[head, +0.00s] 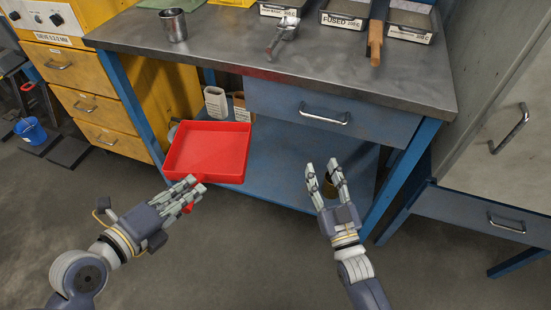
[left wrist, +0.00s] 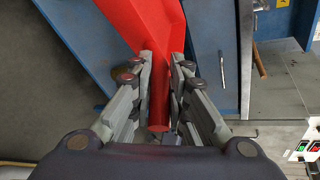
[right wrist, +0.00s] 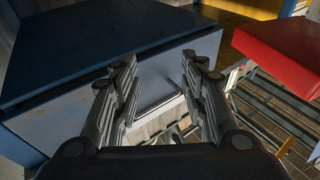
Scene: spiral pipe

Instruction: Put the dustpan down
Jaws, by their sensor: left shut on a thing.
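The red dustpan (head: 208,150) is in the head view, left of centre, in front of the workbench's lower shelf. My left gripper (head: 190,187) is shut on its handle. In the left wrist view the red handle (left wrist: 159,100) runs between the fingers of my left gripper (left wrist: 160,95), and the pan extends up and away. My right gripper (head: 328,172) is open and empty in front of the bench, right of the dustpan. The right wrist view shows its fingers (right wrist: 155,90) apart with nothing between them, and a corner of the red dustpan (right wrist: 285,50) at upper right.
The metal workbench (head: 220,40) has a blue drawer (head: 300,110) and a blue lower shelf (head: 275,165). On top stand a metal cup (head: 173,25), a scoop (head: 283,35) and labelled trays (head: 345,14). A blue bucket (head: 30,130) is at far left. The floor in front is clear.

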